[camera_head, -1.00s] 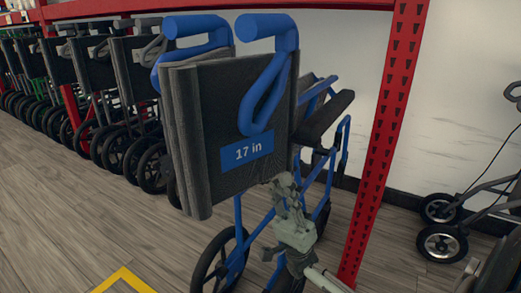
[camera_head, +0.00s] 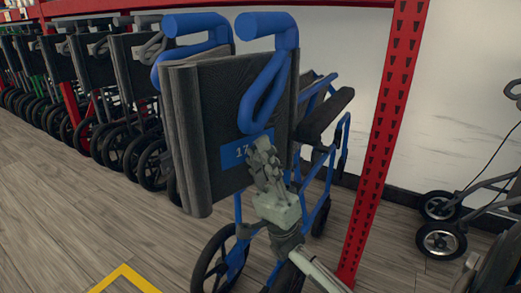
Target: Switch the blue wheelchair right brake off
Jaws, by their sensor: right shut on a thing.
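The blue wheelchair (camera_head: 265,90) stands in the middle, seen from behind, with a dark backrest, blue push handles and a blue label partly covered by my right gripper. My right gripper (camera_head: 262,155) is raised in front of the lower right part of the backrest, its fingers overlapping the label. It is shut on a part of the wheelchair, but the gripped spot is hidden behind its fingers. I cannot make out the right brake; my gripper and forearm cover part of the right rear frame and wheel. My left gripper is not in view.
A red rack post (camera_head: 382,140) stands close to the right of the wheelchair. A row of dark folded wheelchairs (camera_head: 130,80) lines the left. A wheeled scooter or walker (camera_head: 450,225) is at the far right. The wood floor is clear at front left.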

